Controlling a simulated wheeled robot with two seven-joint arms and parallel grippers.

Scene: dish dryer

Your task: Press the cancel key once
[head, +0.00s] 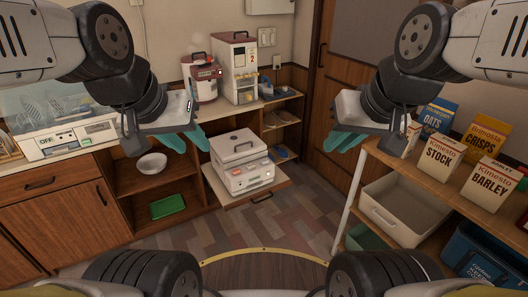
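The dish dryer (65,140) stands on the counter at the far left, with dishes under its clear cover. Its white front panel has a display reading OFF (50,142) and a row of small keys (97,128). The key labels are too small to read, so I cannot tell which is the cancel key. My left gripper (194,149) hangs in the air right of the dryer, its teal fingers apart and empty. My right gripper (336,147) is in the air by the door; its fingers overlap in view. Neither gripper touches the dryer.
A white rice-cooker-like appliance (242,174) sits on a pulled-out shelf. A red-and-white machine (201,78) and a tall dispenser (239,70) stand on the back counter. A right-hand shelf holds food boxes (440,153) and a white bin (403,212). The floor between is clear.

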